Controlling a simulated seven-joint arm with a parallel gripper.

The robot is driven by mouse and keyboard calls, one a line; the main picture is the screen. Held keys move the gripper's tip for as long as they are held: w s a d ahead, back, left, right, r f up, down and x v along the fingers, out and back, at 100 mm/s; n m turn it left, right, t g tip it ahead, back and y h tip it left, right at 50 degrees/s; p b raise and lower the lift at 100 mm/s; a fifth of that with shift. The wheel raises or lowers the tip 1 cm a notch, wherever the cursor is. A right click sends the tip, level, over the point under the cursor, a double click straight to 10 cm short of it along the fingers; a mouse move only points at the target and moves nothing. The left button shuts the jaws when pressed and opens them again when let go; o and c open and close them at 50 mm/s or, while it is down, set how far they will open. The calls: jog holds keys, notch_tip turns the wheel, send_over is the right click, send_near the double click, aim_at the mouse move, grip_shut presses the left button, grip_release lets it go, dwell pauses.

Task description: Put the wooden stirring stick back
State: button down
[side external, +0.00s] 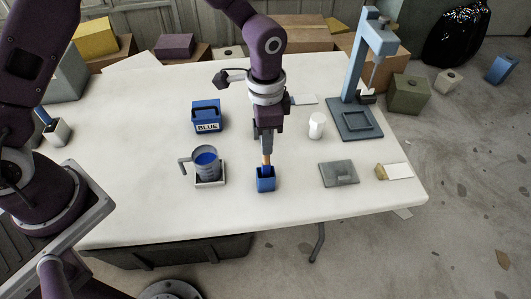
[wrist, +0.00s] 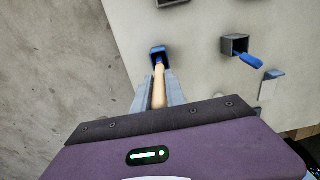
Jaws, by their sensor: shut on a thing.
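The wooden stirring stick (side external: 266,160) is pale wood with a blue lower end. My gripper (side external: 266,147) is shut on its upper part and holds it about upright over a small square blue cup (side external: 265,184). In the wrist view, the stick (wrist: 159,88) runs between my fingers (wrist: 159,92) to the cup's dark opening (wrist: 158,50). Its blue tip is at or inside the cup's mouth. How deep it sits is hidden. A grey jug (side external: 206,162) with blue liquid stands on a small pale base, left of the cup.
A blue box (side external: 207,117) labelled BLUE stands behind the jug. A white bottle (side external: 316,125), a blue-grey press (side external: 355,118) and a grey slab (side external: 338,173) stand to the right. A pale holder (side external: 57,132) is at far left. The table's front edge is near the cup.

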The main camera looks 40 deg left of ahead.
jog(key=shift+f, duration=1.6)
jog(key=c, duration=1.4)
grip_release()
jog(key=shift+o, duration=0.2)
notch_tip(320, 180, up, 12)
jog(key=shift+r, duration=0.2)
jog(key=s+a+r+n+t, duration=0.2)
jog(key=s+a+r, duration=0.25)
jog(key=r, duration=0.45)
jog(key=s+a+r+n+t, duration=0.1)
jog(key=s+a+r+n, duration=0.1)
jog(key=s, duration=0.7)
jog(key=s+a+r+n+t, duration=0.2)
jog(key=s+a+n, duration=0.3)
jog(key=s+a, duration=0.2)
jog(key=shift+s+a+r+t, duration=0.15)
jog(key=shift+s+t, duration=0.15)
jog(key=shift+s, duration=0.7)
